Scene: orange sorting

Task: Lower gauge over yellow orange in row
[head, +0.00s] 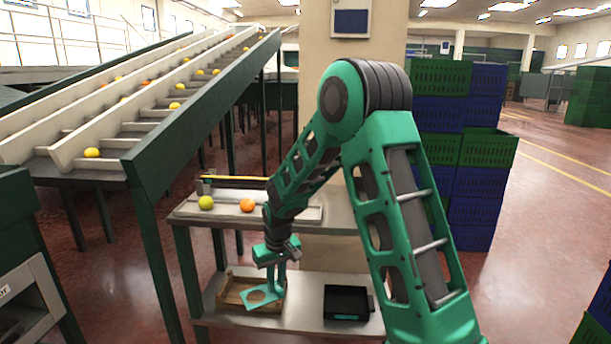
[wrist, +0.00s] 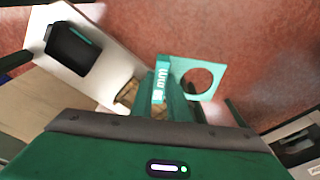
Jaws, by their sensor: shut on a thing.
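My gripper (head: 277,260) is shut on the gauge (head: 275,292), a teal plate with a round hole and an upright handle. The gauge hangs in front of the table, below its top and over the lower shelf area. In the wrist view the gauge (wrist: 210,66) shows its hole and a marked handle, with bare floor behind the hole. A yellow-green orange (head: 205,203) sits at the left of the row on the table top, up and left of my gripper. An orange-coloured one (head: 247,205) sits to its right. My arm hides the row further right.
The table top (head: 305,226) has a raised rail behind the row. The lower shelf (head: 225,313) holds a wooden crate (head: 232,297) and a black tray-like device (head: 346,303). A sloping conveyor (head: 125,140) stands left. Stacked crates (head: 474,180) stand right.

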